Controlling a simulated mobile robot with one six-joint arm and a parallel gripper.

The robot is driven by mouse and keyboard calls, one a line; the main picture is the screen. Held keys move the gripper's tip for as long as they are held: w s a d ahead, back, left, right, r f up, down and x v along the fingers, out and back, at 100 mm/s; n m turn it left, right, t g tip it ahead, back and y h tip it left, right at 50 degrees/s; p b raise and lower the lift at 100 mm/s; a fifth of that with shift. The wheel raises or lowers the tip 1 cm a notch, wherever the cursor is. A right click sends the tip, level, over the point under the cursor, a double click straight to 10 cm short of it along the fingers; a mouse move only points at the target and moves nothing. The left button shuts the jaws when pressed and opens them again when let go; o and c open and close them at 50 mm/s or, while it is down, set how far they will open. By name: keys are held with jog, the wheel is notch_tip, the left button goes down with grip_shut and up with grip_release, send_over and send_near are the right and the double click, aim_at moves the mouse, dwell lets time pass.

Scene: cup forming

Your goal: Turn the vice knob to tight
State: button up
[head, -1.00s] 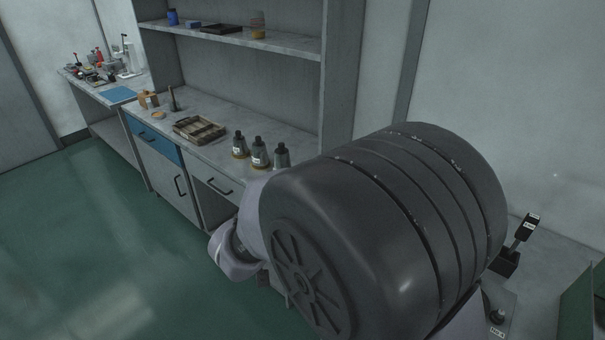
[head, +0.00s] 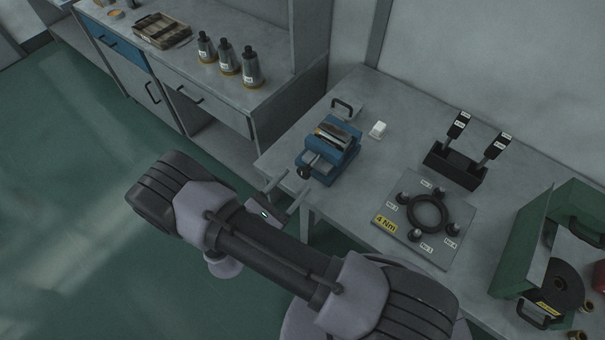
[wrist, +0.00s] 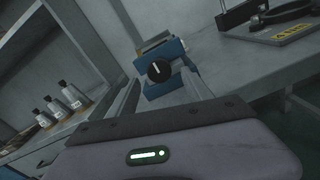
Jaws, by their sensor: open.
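The blue vice (head: 329,150) stands on the grey workbench near its left front edge, in the head view. Its round black knob (wrist: 158,71) faces my gripper in the wrist view, with a white mark line on it that looks near upright. In the head view the knob (head: 305,172) shows small at the vice's front. My gripper (head: 284,187) is open and empty, its two fingers pointing toward the vice and apart from it. In the wrist view the knob appears beyond and between the fingers.
On the workbench are a small white block (head: 377,130), a black stand with two labelled handles (head: 455,160), a plate with a black ring (head: 428,212) and a green case (head: 545,240). Several grey bottles (head: 228,58) stand on the left counter.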

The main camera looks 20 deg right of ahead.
aim_at(302, 176)
jog(key=x, duration=0.5)
grip_shut()
